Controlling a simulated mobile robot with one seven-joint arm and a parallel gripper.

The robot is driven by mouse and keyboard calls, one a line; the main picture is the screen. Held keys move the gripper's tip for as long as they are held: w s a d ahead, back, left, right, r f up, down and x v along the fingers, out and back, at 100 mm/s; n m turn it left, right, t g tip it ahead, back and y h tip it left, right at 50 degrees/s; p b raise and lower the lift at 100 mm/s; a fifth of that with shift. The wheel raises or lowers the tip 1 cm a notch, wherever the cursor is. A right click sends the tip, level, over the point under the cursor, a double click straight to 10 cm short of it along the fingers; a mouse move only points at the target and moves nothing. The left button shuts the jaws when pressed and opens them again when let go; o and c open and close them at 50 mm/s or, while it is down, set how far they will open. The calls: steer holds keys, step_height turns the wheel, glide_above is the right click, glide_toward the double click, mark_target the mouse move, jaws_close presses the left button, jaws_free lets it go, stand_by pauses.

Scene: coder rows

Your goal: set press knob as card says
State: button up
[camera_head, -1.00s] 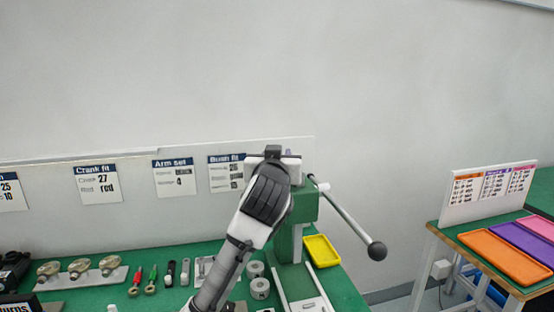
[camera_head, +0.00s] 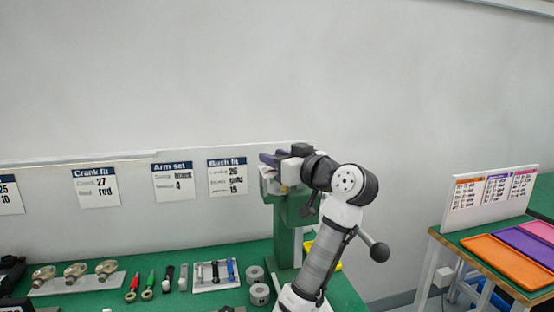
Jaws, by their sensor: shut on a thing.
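The green press (camera_head: 287,235) stands at the right end of the green bench. My gripper (camera_head: 277,160) is at the top of the press head, reaching in from the right. It is shut on the press knob, which is mostly hidden by the fingers. A dark purple piece shows at the fingertips; I cannot tell whether it is finger or knob, nor read any knob setting. The Bush fit card (camera_head: 227,177) hangs on the back panel just left of the press head. It shows 26, a blurred word like gold, and what looks like 19.
The press lever's black ball (camera_head: 379,252) sticks out right of my arm. Arm set (camera_head: 173,182) and Crank fit (camera_head: 97,187) cards hang further left. Grey rings (camera_head: 258,294) and a white tray of links (camera_head: 215,275) lie left of the press. A yellow tray is mostly hidden behind my arm.

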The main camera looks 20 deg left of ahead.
steer(key=shift+n+g+y, duration=0.3)
steer(key=shift+n+g, duration=0.1)
steer(key=shift+g, duration=0.2)
steer(key=o, duration=0.9)
steer(key=shift+o, duration=0.2)
steer(key=shift+r, duration=0.1)
step_height(320, 180, up, 20)
steer(key=shift+b, duration=0.3)
